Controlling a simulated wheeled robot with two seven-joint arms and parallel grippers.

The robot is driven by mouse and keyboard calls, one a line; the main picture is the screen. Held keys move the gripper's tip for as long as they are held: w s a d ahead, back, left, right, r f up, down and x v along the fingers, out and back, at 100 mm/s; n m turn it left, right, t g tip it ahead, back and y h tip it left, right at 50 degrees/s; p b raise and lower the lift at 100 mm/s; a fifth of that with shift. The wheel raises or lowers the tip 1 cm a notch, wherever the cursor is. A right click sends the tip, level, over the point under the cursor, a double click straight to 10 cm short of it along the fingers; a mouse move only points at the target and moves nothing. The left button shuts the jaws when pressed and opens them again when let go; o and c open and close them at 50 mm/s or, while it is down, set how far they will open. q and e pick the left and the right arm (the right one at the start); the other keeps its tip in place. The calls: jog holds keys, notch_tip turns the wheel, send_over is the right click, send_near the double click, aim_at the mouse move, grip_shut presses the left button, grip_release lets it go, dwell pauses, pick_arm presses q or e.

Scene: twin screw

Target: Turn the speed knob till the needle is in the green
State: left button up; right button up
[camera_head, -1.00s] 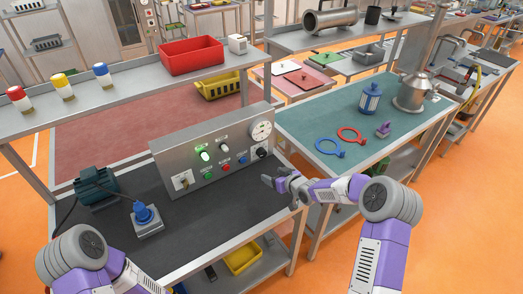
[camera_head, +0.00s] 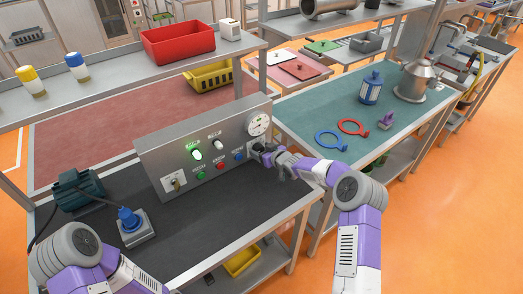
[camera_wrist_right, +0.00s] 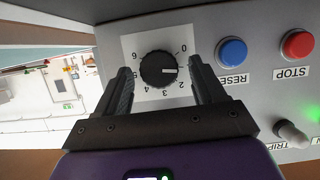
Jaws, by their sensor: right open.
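The black speed knob (camera_wrist_right: 158,69) sits on a white numbered dial plate in the right wrist view. Its white mark points to the right, between the 0 and the 2. My right gripper (camera_wrist_right: 160,66) is open, with one finger on each side of the knob and a gap visible around it. In the head view my right gripper (camera_head: 264,154) is at the right end of the control panel (camera_head: 160,150) and largely covers the knob. The round white gauge (camera_head: 258,124) is above it; its needle is too small to read. My left gripper is out of view.
A motor (camera_head: 80,190) and a blue-topped device (camera_head: 131,222) stand on the dark bench, whose middle is clear.

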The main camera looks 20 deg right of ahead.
jog(key=shift+w+a+f, duration=0.1)
jog(key=shift+w+f, duration=0.05)
jog(key=shift+w, duration=0.1)
jog(key=shift+c, duration=0.3)
jog(key=c, duration=1)
jog(key=m+y+p, duration=0.1)
jog(key=p, duration=0.4)
jog(key=shift+r, duration=0.2)
jog(key=shift+m+g+y+p, duration=0.3)
jog(key=shift+m+p, duration=0.3)
jog(key=shift+p, duration=0.05)
jog(key=shift+w+d+f+m+y, duration=0.1)
jog(key=shift+d+f+m+y, duration=0.1)
jog(key=shift+m+y, duration=0.35)
jog(key=shift+d+f+m+y+b, duration=0.1)
jog(key=shift+m+y+b, duration=0.45)
jog(key=shift+m, duration=0.4)
